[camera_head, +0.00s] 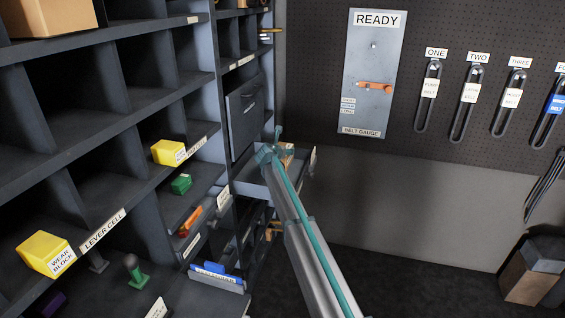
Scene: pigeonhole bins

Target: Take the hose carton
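My arm reaches from the bottom of the view up to an open grey drawer or tray (250,188) in the far shelf unit. My gripper (277,146) is at its far end, small and partly hidden by my own arm. A small tan box-like thing (288,151) shows right beside my gripper, over the tray. Whether it is the hose carton, and whether my gripper touches it, I cannot tell. No label reading hose carton is legible. A larger tan carton (50,16) sits on the upper left shelf, cut off by the frame.
Pigeonhole shelves fill the left, holding yellow blocks (46,252), a green block (181,184) and an orange item (191,220). A dark door panel (245,118) is above the tray. Labelled belts hang on the pegboard (320,60). A box (530,272) stands lower right.

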